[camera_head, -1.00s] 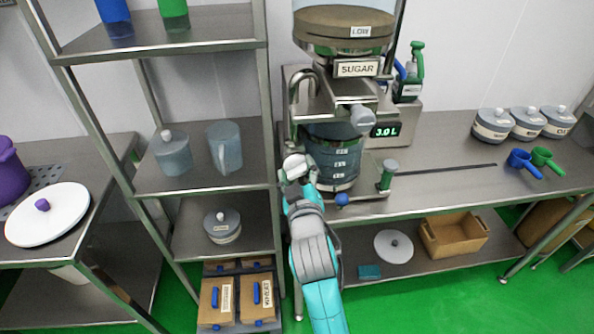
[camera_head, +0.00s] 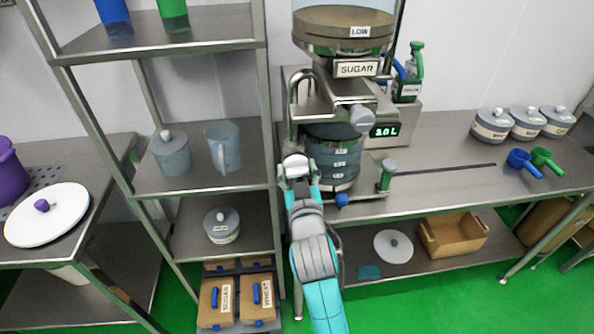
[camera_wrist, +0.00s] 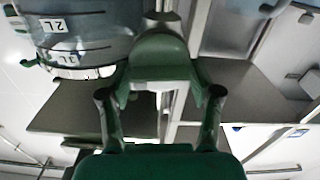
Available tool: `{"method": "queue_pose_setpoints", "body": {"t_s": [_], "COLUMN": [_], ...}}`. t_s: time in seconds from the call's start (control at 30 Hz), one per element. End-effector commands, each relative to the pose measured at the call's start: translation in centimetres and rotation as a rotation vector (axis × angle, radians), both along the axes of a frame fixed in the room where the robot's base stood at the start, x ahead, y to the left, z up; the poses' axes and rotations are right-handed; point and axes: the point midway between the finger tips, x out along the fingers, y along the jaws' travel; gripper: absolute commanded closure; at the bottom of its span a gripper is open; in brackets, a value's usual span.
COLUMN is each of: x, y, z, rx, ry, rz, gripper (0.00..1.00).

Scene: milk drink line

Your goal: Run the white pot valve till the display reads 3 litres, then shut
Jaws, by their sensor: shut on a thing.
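The pot (camera_head: 333,160), a dark see-through vessel with litre labels, stands under the sugar hopper; its side also shows in the wrist view (camera_wrist: 85,30). The display (camera_head: 385,130) right of it reads 3.0 L in green. My gripper (camera_head: 297,172) is at the pot's left front side, shut on a white valve handle (camera_head: 295,161). The contact itself is partly hidden, and the valve's outlet cannot be made out.
A blue ball knob (camera_head: 341,199) sits at the pot's front, and a green-based post (camera_head: 387,175) at its right. A metal shelf rack (camera_head: 262,60) stands close on the left. The bench (camera_head: 440,150) is mostly clear toward the lidded pots (camera_head: 492,125) at right.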

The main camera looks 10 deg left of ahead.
Motion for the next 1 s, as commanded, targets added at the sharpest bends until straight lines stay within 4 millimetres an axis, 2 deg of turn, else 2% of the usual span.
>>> {"method": "queue_pose_setpoints", "body": {"t_s": [0.3,0.77,0.8,0.87,1.0], "x": [0.02,0.03,0.03,0.03,0.03], "y": [-0.05,-0.04,-0.04,-0.06,-0.06], "z": [-0.01,-0.01,-0.01,-0.01,0.0], "rx": [0.106,0.121,0.121,0.121,0.12], "ry": [0.03,0.035,0.035,0.035,0.035], "rz": [0.0,0.0,0.0,0.0,0.0], "gripper": [0.72,0.72,0.29,0.18,0.18]}}
